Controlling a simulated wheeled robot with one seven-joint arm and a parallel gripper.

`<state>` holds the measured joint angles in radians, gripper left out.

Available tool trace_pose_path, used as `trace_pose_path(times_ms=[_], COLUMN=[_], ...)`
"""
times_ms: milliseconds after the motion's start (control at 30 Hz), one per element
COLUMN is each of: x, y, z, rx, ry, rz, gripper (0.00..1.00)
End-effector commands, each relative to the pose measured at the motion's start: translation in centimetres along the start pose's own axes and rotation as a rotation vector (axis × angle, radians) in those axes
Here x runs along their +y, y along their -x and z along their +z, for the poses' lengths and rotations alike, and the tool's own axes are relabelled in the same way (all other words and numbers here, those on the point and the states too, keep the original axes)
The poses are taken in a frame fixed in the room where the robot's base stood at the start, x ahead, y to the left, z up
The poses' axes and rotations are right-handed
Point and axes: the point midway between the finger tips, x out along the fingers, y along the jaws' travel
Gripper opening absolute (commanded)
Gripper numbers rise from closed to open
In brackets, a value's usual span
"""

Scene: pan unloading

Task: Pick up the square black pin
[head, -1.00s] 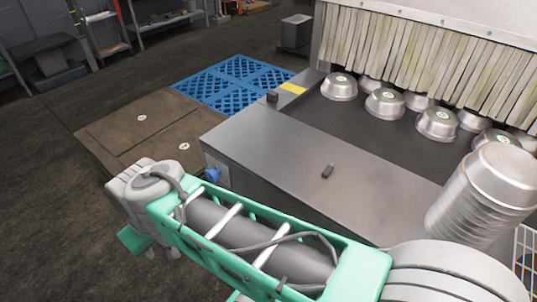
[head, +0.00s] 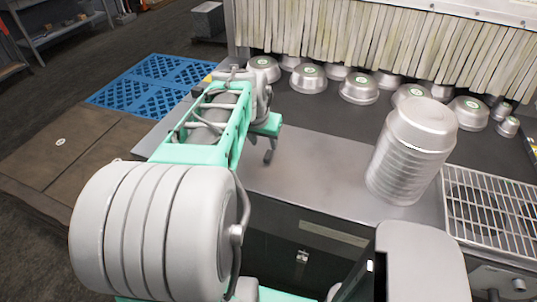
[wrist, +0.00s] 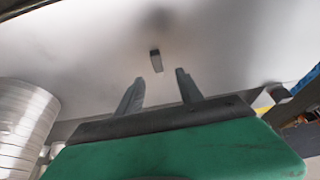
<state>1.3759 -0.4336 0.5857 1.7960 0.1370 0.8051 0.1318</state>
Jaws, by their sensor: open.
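The square black pin (wrist: 156,60) is a small dark block with a lighter end, on the smooth metal counter (head: 310,170). In the wrist view it stands just beyond my fingertips, roughly centred between them and touching neither. My gripper (wrist: 159,77) is open and empty, with its two grey fingers spread apart. In the head view my gripper (head: 269,150) hangs over the counter, and I cannot make out the pin there.
A tall stack of metal pans (head: 405,160) stands to the right on the counter, also at the left of the wrist view (wrist: 22,125). Upturned pans (head: 308,78) sit on the dark belt behind, before a strip curtain (head: 380,45). A wire rack (head: 490,205) is far right.

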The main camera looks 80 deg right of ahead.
Motion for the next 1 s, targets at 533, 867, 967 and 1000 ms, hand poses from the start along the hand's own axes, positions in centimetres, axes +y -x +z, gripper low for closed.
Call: trace_pose_path(times_ms=[533,867,967,1000], x=[0.5,0.5,0.5,0.5], y=[-7.1,-7.0,-7.0,-7.0], z=[0.3,0.3,0.3,0.3], rx=[-0.003,-0.002,-0.002,-0.002], ry=[0.003,0.003,0.003,0.003], rz=[-0.001,-0.001,-0.001,-0.001], gripper=[0.44,0.27,0.19,0.16])
